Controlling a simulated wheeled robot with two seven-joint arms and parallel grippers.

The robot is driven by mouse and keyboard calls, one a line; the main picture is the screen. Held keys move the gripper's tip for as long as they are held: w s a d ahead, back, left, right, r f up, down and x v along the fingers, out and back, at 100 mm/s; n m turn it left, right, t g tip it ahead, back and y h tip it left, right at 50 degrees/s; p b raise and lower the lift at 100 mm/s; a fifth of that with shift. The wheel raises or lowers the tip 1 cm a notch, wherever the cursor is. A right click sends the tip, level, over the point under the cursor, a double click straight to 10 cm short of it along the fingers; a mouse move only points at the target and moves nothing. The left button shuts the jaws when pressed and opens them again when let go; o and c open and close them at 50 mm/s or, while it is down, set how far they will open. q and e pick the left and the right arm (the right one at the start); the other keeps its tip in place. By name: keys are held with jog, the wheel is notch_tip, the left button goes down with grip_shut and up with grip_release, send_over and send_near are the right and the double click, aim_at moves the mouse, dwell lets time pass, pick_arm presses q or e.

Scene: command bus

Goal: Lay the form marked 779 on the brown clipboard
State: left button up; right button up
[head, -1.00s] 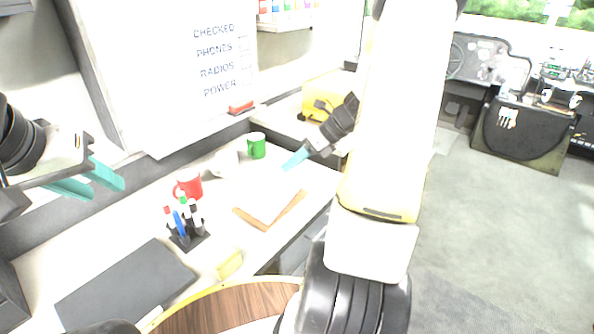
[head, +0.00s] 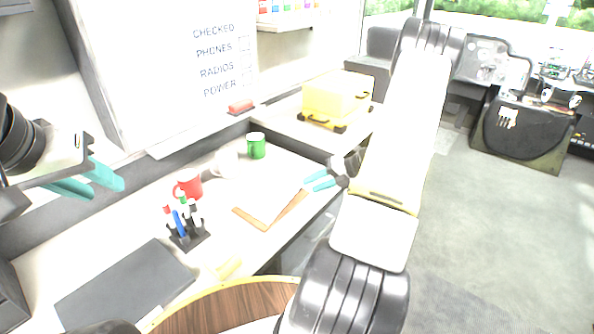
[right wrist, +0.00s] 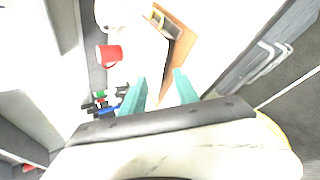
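The brown clipboard (head: 248,218) lies on the white counter, its brown border showing along the near and right edges. A white sheet (head: 268,200) lies over most of it; no number is readable, and its far edge blends into the counter. In the right wrist view the clipboard (right wrist: 184,50) shows brown with a clip at its top end. My right gripper (head: 320,181) is beside the clipboard's right end. Its teal fingers (right wrist: 160,88) are apart with nothing gripped between them. My left gripper (head: 95,182) is open and empty at the far left, above the counter.
A dark pad (head: 125,285) lies at the near left. A yellow case (head: 337,98) sits further back. A round wooden stool top (head: 225,308) is in front.

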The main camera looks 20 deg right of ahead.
aim_at(292, 193)
jog(key=x, duration=0.7)
jog(key=shift+w+a+f, duration=0.15)
jog(key=shift+a+f, duration=0.1)
grip_shut()
